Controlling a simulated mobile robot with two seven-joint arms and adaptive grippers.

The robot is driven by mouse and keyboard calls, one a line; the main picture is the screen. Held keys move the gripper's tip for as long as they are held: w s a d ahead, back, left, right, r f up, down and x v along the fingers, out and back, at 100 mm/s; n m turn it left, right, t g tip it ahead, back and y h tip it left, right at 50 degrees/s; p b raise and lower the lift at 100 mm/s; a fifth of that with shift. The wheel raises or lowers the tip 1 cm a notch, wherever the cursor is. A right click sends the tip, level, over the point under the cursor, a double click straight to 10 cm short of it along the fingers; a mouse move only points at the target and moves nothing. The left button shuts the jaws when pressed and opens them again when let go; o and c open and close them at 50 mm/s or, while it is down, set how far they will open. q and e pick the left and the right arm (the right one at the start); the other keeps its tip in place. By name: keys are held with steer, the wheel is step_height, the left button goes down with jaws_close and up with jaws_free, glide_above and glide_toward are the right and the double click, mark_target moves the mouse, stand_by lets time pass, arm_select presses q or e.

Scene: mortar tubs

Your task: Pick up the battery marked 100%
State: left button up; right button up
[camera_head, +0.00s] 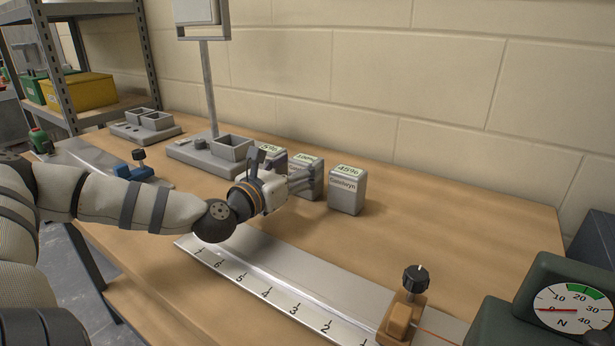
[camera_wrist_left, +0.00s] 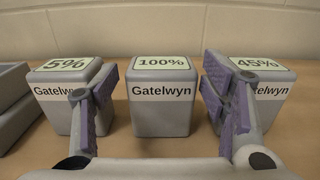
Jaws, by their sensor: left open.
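The battery marked 100% (camera_wrist_left: 161,100) is a grey block with a pale green top label and the name Gatelwyn on its front. It stands upright in the middle of the left wrist view. In the head view the 100% battery (camera_head: 318,168) is partly hidden behind my left gripper (camera_head: 299,180). In the wrist view my left gripper (camera_wrist_left: 160,82) is open, with one purple-padded finger on each side of that battery and visible gaps between. Whether the fingertips reach alongside it is unclear. My right gripper is not in view.
The 5% battery (camera_wrist_left: 62,112) stands left of it and the 45% battery (camera_head: 347,193) right, both close by. A grey stand with a tub (camera_head: 232,148) is further left. A numbered rail (camera_head: 262,283) with a brown clamp lies in front. The table right of the batteries is clear.

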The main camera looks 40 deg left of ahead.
mark_target(300, 168)
arm_select(q)
steer(key=w, duration=0.1)
steer(key=w+f, duration=0.1)
steer(key=w, duration=0.1)
steer(key=shift+f+b, duration=0.2)
steer(key=shift+b, duration=0.2)
steer(key=shift+w+a+r, duration=0.1)
steer(key=shift+w+r, duration=0.1)
steer(key=shift+r, duration=0.05)
steer(key=shift+s+r, duration=0.1)
steer(key=shift+r, duration=0.1)
steer(key=shift+c, duration=0.3)
steer(key=c, duration=1.3)
steer(key=shift+o, duration=0.2)
steer(key=shift+r, duration=0.1)
